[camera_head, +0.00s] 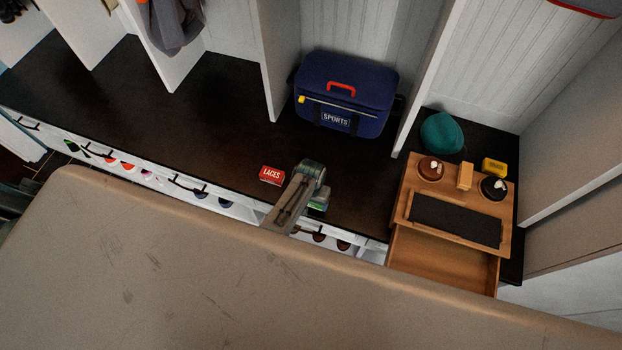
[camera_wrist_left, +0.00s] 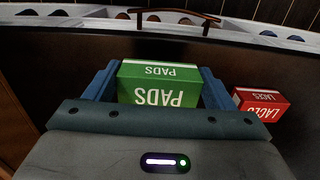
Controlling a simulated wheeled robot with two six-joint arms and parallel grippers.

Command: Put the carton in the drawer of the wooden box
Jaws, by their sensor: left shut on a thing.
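A green carton marked PADS (camera_wrist_left: 158,84) sits between the two blue fingers of my left gripper (camera_wrist_left: 160,88), which is shut on it. In the head view the left gripper (camera_head: 314,184) is over the dark bench top near its front edge, and a bit of the green carton (camera_head: 320,197) shows beside it. The wooden box (camera_head: 407,212) stands at the right end of the bench. Its drawer (camera_head: 440,265) is pulled out toward the front and the visible inside is empty; its near part is hidden. My right gripper is not in view.
A red LACES carton (camera_head: 272,175) lies just left of the gripper; it also shows in the wrist view (camera_wrist_left: 261,104). A blue sports bag (camera_head: 345,95) stands behind. Round items, a yellow block (camera_head: 493,166) and a teal hat (camera_head: 441,133) are around the box top.

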